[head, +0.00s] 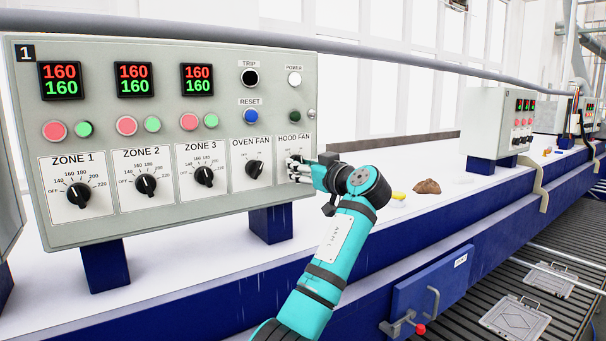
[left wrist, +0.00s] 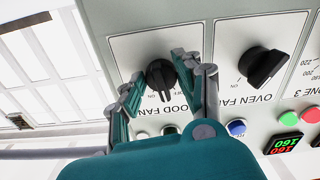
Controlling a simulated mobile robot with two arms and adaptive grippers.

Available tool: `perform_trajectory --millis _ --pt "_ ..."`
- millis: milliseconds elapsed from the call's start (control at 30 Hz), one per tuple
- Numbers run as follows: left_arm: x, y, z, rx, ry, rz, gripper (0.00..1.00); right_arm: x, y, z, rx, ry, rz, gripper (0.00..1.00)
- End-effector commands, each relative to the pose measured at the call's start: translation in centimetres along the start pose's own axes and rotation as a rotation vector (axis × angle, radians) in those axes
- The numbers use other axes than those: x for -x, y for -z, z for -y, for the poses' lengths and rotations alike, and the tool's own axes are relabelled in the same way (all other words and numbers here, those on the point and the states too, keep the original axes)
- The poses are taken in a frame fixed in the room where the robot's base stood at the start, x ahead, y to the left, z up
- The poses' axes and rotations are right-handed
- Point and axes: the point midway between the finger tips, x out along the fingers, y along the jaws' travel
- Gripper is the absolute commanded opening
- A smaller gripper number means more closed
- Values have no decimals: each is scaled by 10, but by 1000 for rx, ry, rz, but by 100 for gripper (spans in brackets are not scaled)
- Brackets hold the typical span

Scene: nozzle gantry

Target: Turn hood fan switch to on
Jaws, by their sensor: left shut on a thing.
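The hood fan switch is a black rotary knob (left wrist: 160,76) on a white plate, seen upside down in the left wrist view. My left gripper (left wrist: 168,84) has a finger on each side of the knob and is shut on it. In the head view my left gripper (head: 298,168) is at the HOOD FAN plate (head: 294,144), at the lower right of the control panel (head: 228,108), and hides most of the knob. I cannot tell for certain whether the knob points to on or off. My right gripper is not in view.
The oven fan knob (head: 254,169) is just left of the hood fan plate. Several zone knobs, buttons and red-green displays (head: 133,79) fill the rest of the panel. A grey pipe (head: 420,62) runs along its top. A brown lump (head: 427,186) lies on the white surface to the right.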

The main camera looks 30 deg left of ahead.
Motion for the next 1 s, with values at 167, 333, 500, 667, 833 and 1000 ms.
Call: perform_trajectory --millis 167,333,500,667,833,1000 --pt "0 0 1 -164 -1 -3 2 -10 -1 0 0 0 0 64" --pt "0 1 1 -319 -1 -3 2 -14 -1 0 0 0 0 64" --pt "0 2 1 -456 -2 -3 2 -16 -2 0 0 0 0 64" --pt "0 3 2 -556 -2 -4 2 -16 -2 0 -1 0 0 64" --pt "0 3 2 -629 -2 -5 2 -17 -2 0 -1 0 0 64" --pt "0 4 2 -668 -2 -6 2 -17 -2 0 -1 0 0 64"
